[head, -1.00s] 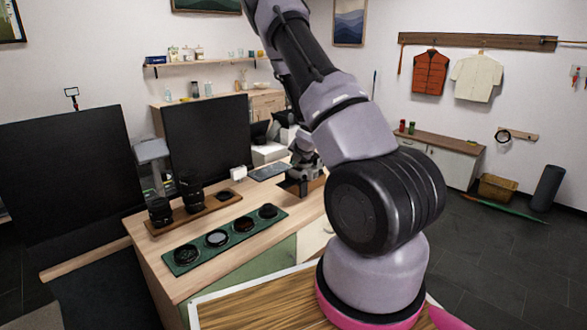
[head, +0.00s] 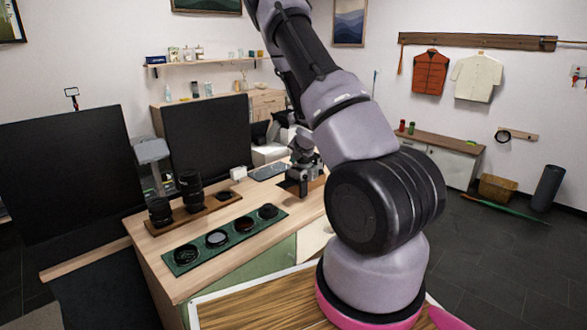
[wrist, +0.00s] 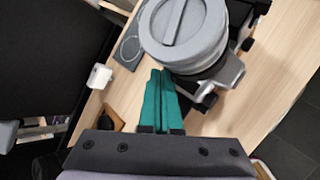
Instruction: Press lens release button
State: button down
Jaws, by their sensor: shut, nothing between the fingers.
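A camera (wrist: 232,72) with a large grey round lens and cap (wrist: 185,32) stands on the table in the wrist view. My gripper (wrist: 161,76) has teal fingers pressed together with nothing between them. Its tips are at the lower left edge of the lens, near where the lens meets the body. I cannot tell whether they touch it. The release button itself is not visible.
A green mat (head: 222,241) with several round dark items and a wooden board (head: 190,217) with upright lenses (head: 191,190) lie on the table left of the camera. A white box (wrist: 99,76) and a dark flat pad (wrist: 128,48) lie nearby. Dark screens stand behind.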

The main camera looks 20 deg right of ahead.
jog(key=shift+r, duration=0.15)
notch_tip(320, 180, up, 5)
jog(key=shift+f, duration=0.1)
dwell(0.6)
dwell(0.7)
